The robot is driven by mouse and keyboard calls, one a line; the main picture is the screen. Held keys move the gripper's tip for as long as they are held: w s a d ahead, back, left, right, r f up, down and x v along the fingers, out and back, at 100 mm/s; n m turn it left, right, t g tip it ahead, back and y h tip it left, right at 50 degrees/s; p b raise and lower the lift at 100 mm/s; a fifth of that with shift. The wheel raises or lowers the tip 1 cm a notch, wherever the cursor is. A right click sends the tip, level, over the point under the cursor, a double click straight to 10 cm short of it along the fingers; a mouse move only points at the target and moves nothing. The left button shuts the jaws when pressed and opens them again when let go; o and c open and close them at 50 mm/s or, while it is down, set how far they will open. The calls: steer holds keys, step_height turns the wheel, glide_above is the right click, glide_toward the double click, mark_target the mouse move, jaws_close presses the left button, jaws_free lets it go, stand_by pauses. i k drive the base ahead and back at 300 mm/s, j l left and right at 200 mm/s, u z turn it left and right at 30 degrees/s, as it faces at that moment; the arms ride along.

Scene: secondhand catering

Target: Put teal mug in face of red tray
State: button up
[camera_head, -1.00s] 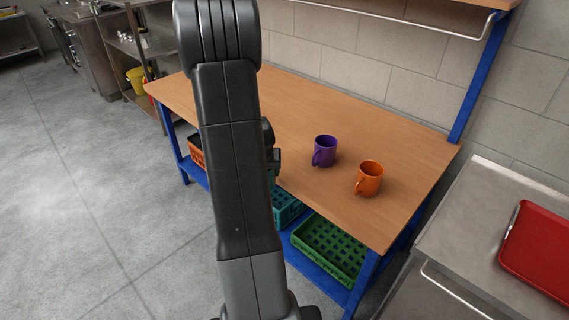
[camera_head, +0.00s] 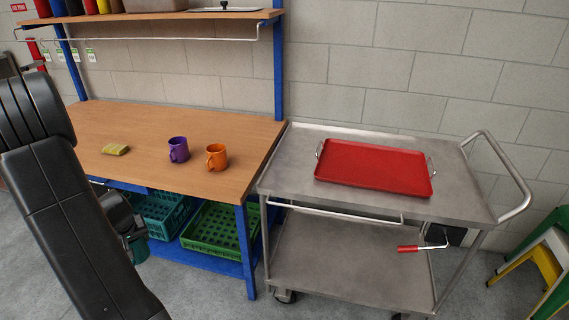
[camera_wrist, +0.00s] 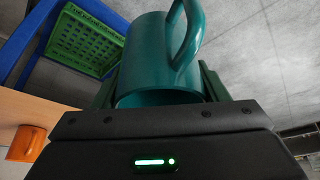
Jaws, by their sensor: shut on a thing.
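The teal mug (camera_wrist: 150,55) is held in my gripper (camera_wrist: 158,95) in the wrist view, its handle toward the top right. In the head view only a small part of the teal mug (camera_head: 139,250) shows beside my arm at the lower left, in front of the wooden table. My gripper is mostly hidden there behind my arm. The red tray (camera_head: 375,168) lies flat and empty on the top of the steel cart (camera_head: 285,165), right of the table. The gripper is well apart from the tray.
A purple mug (camera_head: 178,149), an orange mug (camera_head: 216,157) and a yellow-green sponge-like item (camera_head: 115,149) stand on the wooden table (camera_head: 235,122). Green crates (camera_head: 212,228) sit below it. The cart top has bare metal in front of the tray. Coloured stools (camera_head: 545,255) stand at the right.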

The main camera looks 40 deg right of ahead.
mark_target(369, 172)
steer(key=z, duration=0.4)
steer(key=k+z, duration=0.15)
steer(key=z, duration=0.7)
steer(key=k+l, duration=0.05)
